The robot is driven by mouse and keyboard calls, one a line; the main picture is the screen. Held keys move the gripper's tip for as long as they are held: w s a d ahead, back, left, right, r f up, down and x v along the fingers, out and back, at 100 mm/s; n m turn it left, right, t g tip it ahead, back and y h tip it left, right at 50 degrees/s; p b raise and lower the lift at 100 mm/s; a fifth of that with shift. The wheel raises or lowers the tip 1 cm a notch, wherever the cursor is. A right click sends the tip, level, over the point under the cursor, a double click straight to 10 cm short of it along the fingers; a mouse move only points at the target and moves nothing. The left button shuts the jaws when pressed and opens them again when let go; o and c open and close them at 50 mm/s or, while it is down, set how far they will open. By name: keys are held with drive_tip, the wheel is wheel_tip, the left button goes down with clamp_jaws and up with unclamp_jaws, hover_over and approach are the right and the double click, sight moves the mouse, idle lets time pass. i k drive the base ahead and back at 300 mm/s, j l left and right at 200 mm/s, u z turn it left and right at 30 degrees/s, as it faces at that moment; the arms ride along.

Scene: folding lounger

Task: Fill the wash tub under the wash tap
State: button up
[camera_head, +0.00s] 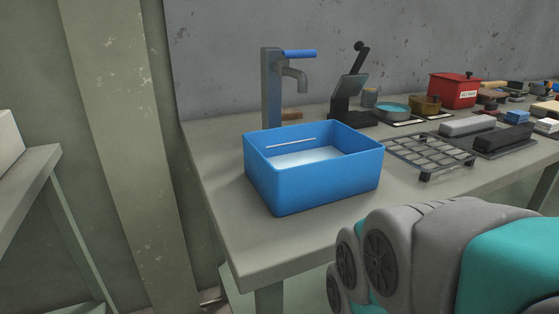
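The wash tub (315,190) is a blue open box standing upright near the left end of the table. A pale, whitish-blue surface shows inside it, below a white line on its inner far wall; I cannot tell how deep any water is. The grey wash tap (271,95) stands behind the tub. Its blue lever (300,54) points right, and its spout (296,76) bends down near the tub's far side. No stream shows under the spout. My arm fills the lower right, but my gripper is not in view.
The grey table (245,245) has bare room in front of the tub. To the right are a wire rack (430,153), a black stand (350,95), a red box (455,90) and several small items. A wall rises behind. Another surface edge shows at far left.

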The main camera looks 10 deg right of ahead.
sight(285, 55)
drive_tip(key=l, duration=1.15)
drive_tip(key=k+l, duration=0.1)
drive_tip(key=l, duration=2.25)
drive_tip(key=k+u, duration=0.05)
